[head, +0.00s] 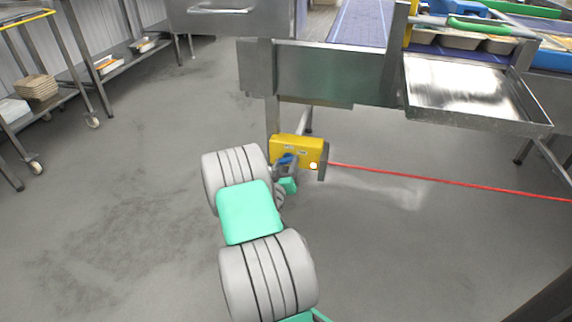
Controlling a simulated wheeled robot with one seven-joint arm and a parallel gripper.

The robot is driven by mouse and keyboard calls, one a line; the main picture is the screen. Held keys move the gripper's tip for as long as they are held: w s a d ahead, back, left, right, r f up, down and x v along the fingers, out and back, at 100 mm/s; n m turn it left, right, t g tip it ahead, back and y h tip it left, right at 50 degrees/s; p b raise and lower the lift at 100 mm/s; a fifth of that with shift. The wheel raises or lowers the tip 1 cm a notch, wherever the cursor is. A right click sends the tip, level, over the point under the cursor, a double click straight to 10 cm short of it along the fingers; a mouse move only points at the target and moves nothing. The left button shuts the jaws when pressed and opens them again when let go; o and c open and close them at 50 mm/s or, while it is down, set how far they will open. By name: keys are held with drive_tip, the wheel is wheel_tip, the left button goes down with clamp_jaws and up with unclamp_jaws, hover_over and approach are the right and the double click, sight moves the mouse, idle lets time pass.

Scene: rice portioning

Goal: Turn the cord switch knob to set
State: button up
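A yellow cord switch box (297,149) hangs low beside the conveyor frame's leg. A red cord (450,182) runs from it to the right. A small blue part (284,160), seemingly the knob, shows at the box's lower left. A small round orange-white light (313,166) shows at its lower right. My gripper (287,172) is at the box's lower left, at or very near the blue part. It is small and partly hidden by my own arm. I cannot tell whether its fingers are open, shut or touching the knob.
A steel conveyor frame (330,75) stands above and behind the box. A steel tray (470,90) sticks out at the right. Wheeled racks (85,60) stand at the upper left. The grey floor (110,200) at left is clear.

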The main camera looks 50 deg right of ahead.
drive_tip(key=c, duration=0.8)
drive_tip(key=shift+n, duration=0.3)
drive_tip(key=n+p, duration=0.1)
drive_tip(key=n, duration=0.5)
drive_tip(key=shift+p, duration=0.35)
drive_tip(key=n+p, duration=0.2)
drive_tip(key=n, duration=0.4)
drive_tip(key=shift+n, duration=0.4)
drive_tip(key=shift+f, duration=0.1)
drive_tip(key=o, duration=1.4)
drive_tip(key=shift+c, duration=0.2)
